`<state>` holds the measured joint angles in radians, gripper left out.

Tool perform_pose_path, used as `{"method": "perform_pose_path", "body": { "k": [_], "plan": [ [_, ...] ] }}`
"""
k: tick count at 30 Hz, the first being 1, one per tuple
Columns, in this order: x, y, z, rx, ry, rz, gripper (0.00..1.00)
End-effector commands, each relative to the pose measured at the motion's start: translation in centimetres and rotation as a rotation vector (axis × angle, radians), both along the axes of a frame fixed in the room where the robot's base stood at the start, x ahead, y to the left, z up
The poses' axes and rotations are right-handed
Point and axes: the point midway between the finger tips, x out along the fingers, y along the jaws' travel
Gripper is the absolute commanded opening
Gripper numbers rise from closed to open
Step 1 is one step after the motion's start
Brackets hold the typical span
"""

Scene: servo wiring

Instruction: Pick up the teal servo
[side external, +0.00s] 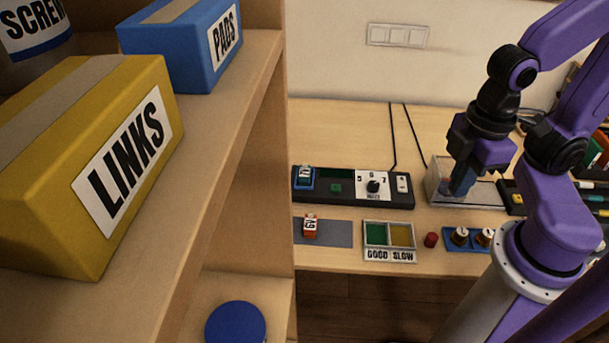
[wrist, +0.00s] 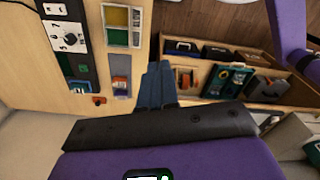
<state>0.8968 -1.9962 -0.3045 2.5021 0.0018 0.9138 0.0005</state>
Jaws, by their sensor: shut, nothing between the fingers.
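My gripper (side external: 462,187) is shut and empty, its blue fingers pointing down by the clear box at the right of the table. In the wrist view the fingers (wrist: 160,80) are together. A small labelled block with blue and teal-green colour (side external: 304,177) sits at the left end of the black tester; I cannot tell whether it is the teal servo. It also shows in the wrist view (wrist: 80,87). A teal item (wrist: 232,77) lies in the wooden compartment in the wrist view, too small to identify. My gripper is apart from both.
The black tester (side external: 345,203) has a knob. An orange servo (side external: 310,226) lies on a grey mat (side external: 340,234). A two-part tray (side external: 390,256), red cylinder (side external: 431,240) and clear box (side external: 436,188) stand rightward. A shelf with a yellow box (side external: 55,190) fills the left foreground.

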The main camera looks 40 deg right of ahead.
Motion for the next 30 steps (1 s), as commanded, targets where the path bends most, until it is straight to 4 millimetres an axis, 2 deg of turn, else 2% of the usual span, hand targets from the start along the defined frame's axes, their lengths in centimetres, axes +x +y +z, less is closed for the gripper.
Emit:
{"method": "perform_pose_path", "body": {
  "k": [2,3,8,9,17,20,23,30],
  "plan": [
    [0.0,0.0,0.0,0.000,0.000,0.000,0.00],
    [0.0,0.0,0.0,0.000,0.000,0.000,0.07],
    [0.0,0.0,0.0,0.000,0.000,0.000,0.59],
    [0.0,0.0,0.0,0.000,0.000,0.000,0.64],
    [0.0,0.0,0.0,-0.001,0.000,0.000,0.64],
    [0.7,0.1,-0.2,-0.025,-0.008,0.009,0.64],
    [2.4,0.4,-0.6,-0.088,-0.030,0.041,0.64],
    [9.5,1.4,-2.7,-0.340,-0.107,0.179,0.64]
  ]
}}
